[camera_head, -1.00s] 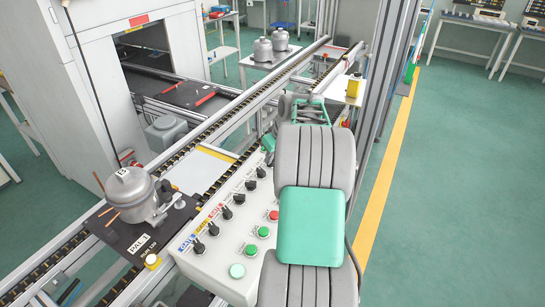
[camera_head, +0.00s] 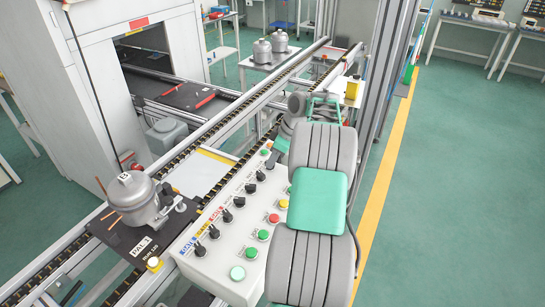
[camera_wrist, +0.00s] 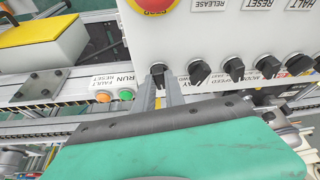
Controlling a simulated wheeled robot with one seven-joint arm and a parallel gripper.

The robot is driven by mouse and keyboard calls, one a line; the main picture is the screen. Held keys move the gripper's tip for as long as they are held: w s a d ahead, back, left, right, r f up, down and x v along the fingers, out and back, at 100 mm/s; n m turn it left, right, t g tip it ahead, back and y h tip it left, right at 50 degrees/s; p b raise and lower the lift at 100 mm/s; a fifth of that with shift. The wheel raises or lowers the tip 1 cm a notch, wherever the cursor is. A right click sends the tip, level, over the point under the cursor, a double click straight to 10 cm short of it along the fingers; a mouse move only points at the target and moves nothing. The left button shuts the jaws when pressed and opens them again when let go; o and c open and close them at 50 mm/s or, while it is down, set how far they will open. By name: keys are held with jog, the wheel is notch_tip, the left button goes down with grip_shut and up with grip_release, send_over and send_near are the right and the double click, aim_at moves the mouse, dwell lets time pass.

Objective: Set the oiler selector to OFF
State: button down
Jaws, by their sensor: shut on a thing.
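The white control panel (camera_head: 222,250) carries a row of black selector knobs; it also shows upside down in the wrist view (camera_wrist: 215,25). My gripper (camera_wrist: 165,88) is shut on the black selector knob (camera_wrist: 158,72) at the left end of the row in the wrist view. The knob shows between and just beyond the fingers. Its label is mostly hidden, and I cannot read "oiler" or the position marks. In the head view my gripper (camera_head: 275,159) is at the far end of the row, where my arm partly covers the panel.
Close beside the held knob are more selectors (camera_wrist: 200,71), a red emergency button (camera_wrist: 153,4) and green (camera_wrist: 126,94) and orange (camera_wrist: 103,97) buttons. A compressor (camera_head: 135,200) sits on a black pallet (camera_head: 125,235) left of the panel.

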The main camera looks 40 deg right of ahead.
jog(key=shift+d+n+g+y+p, duration=0.1)
jog(key=shift+n+g+y+p, duration=0.25)
jog(key=shift+n+p, duration=0.7)
jog(key=shift+n, duration=0.35)
jog(key=c, duration=1.4)
grip_release()
jog(key=p+v, duration=0.1)
jog(key=v, duration=0.6)
jog(key=shift+r+p, duration=0.35)
jog(key=shift+d, duration=0.15)
